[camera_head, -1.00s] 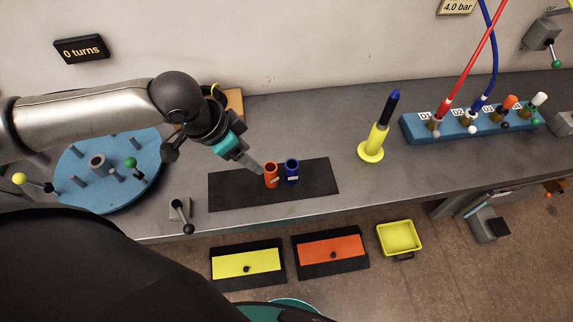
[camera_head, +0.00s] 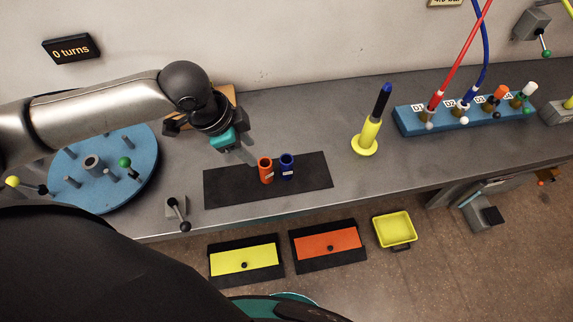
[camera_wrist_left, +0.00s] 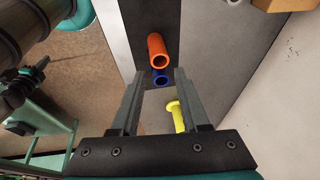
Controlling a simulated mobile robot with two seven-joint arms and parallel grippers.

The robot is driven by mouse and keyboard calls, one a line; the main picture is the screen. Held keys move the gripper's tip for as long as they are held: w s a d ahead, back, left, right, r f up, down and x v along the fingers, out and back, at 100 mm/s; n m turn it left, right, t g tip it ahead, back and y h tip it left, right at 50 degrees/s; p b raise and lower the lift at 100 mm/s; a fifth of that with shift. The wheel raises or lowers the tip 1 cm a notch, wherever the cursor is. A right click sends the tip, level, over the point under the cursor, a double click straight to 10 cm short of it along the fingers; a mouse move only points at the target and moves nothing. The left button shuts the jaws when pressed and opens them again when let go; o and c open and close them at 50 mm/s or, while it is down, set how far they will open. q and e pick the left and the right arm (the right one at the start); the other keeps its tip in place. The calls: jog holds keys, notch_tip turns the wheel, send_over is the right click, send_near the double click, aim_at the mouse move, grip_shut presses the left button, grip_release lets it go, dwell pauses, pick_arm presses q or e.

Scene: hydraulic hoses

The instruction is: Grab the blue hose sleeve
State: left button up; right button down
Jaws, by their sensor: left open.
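The blue hose sleeve (camera_head: 287,167) stands upright on a black mat (camera_head: 225,188), just right of the orange sleeve (camera_head: 265,170). In the left wrist view the blue sleeve (camera_wrist_left: 160,78) shows beyond the fingertips, partly hidden by the orange sleeve (camera_wrist_left: 158,50). My left gripper (camera_head: 250,160) is above the mat, left of and behind the orange sleeve. In the left wrist view its two fingers (camera_wrist_left: 160,80) are apart with nothing held between them. My right gripper is not in view.
A yellow stand with a dark blue top (camera_head: 370,133) is right of the mat. A blue block with hose fittings (camera_head: 410,122) is at the right. A blue round plate with pegs (camera_head: 120,190) is at the left. A small lever (camera_head: 177,212) stands by the front edge.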

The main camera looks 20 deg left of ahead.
aim_at(286, 168)
pick_arm(q)
jog(key=w+d+m, duration=0.1)
jog(key=m, duration=0.5)
jog(key=w+d+r+m+g+y, duration=0.1)
jog(key=w+d+m, duration=0.1)
jog(key=m, duration=0.4)
jog(key=w+d+m+g+p, duration=0.1)
jog(key=d+m, duration=0.1)
jog(key=m, duration=0.4)
jog(key=shift+w+r, duration=0.15)
jog(key=shift+r, duration=0.25)
jog(key=f+m, duration=0.2)
jog(key=f, duration=0.2)
jog(key=d+f+m, duration=0.1)
jog(key=f+m, duration=0.1)
jog(key=f, duration=0.3)
jog(key=f+m+g+y+b, duration=0.1)
jog(key=f+m, duration=0.1)
jog(key=f, duration=0.2)
jog(key=shift+w+d+f, duration=0.2)
jog(key=shift+w+f, duration=0.2)
grip_shut()
